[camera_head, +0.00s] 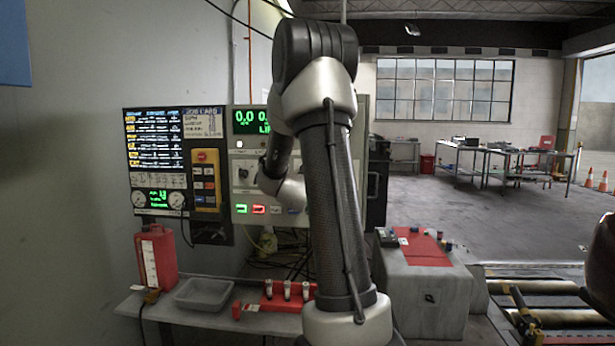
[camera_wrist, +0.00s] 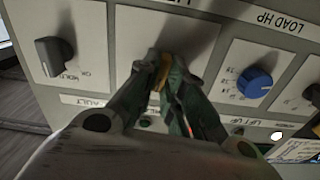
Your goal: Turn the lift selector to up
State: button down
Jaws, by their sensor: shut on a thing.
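In the wrist view my gripper (camera_wrist: 166,72) is at the control panel, its two dark fingers closed around a small tan-yellow knob (camera_wrist: 163,74), the lift selector. The knob is mostly hidden between the fingers, so its pointing direction is hard to tell. The white plate (camera_wrist: 198,60) behind it has a partly cut-off label at its top edge. In the head view the control panel (camera_head: 246,150) is partly behind my arm, which hides my fingertips and the selector.
Below the panel, a bench (camera_head: 215,318) holds a red canister (camera_head: 156,256) and a grey tray (camera_head: 203,293). Rollers (camera_head: 545,290) lie at right.

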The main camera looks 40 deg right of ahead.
jog(key=m, duration=0.6)
jog(key=shift+d, duration=0.1)
jog(key=shift+m, duration=0.3)
dwell(0.3)
jog(key=c, duration=1.5)
grip_release()
jog(key=shift+s+f, duration=0.1)
jog(key=v, duration=1.1)
jog(key=shift+s+a, duration=0.3)
